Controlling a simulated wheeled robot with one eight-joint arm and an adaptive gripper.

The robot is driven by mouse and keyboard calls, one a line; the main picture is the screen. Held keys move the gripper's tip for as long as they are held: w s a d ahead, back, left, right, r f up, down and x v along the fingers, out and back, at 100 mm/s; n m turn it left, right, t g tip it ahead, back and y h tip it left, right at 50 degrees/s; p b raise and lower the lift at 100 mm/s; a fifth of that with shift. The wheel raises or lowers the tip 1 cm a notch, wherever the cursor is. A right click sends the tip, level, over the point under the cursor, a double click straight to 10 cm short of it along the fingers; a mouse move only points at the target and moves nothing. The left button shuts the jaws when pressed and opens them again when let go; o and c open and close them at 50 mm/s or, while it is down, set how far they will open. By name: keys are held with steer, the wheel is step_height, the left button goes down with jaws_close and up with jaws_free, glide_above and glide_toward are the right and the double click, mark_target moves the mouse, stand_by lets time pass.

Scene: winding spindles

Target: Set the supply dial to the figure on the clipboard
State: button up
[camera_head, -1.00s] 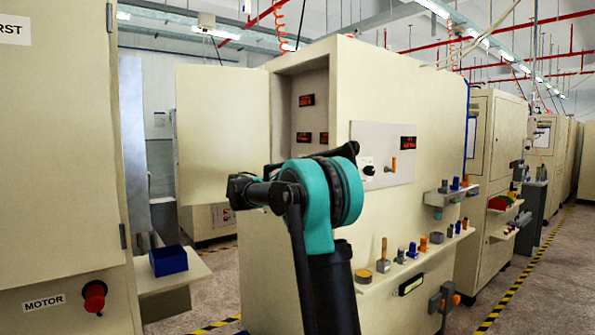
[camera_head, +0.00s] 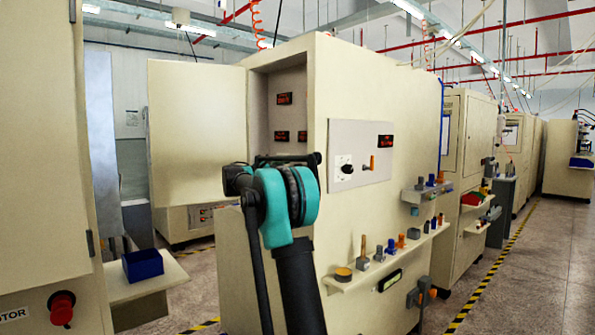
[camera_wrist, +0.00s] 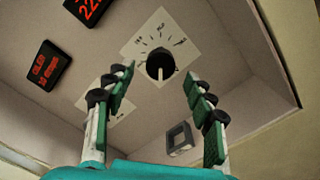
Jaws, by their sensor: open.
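In the wrist view a dial with a round black knob (camera_wrist: 160,66) and a light pointer sits on a white plate with tick marks (camera_wrist: 143,35). My gripper (camera_wrist: 158,76) is open, with one finger on each side of the knob in the picture; I cannot tell whether they touch it. In the head view my arm reaches toward the open cabinet and my gripper is hidden. A pale sheet on a far machine (camera_head: 510,134) may be the clipboard; its writing is too small to read.
Red displays (camera_wrist: 47,67) and a grey switch (camera_wrist: 180,138) are near the dial. A second plate (camera_wrist: 100,94) is partly behind the left finger. The open cabinet door (camera_head: 195,130) stands left. The outer panel has another knob (camera_head: 346,160). A shelf (camera_head: 400,255) holds small parts.

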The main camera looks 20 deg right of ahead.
steer(key=shift+x, duration=2.6)
steer(key=shift+c, duration=0.5)
steer(key=c, duration=1)
steer(key=shift+c, duration=0.3)
steer(key=m, duration=0.5)
steer(key=shift+m, duration=0.3)
steer(key=m, duration=0.6)
steer(key=shift+m, duration=0.3)
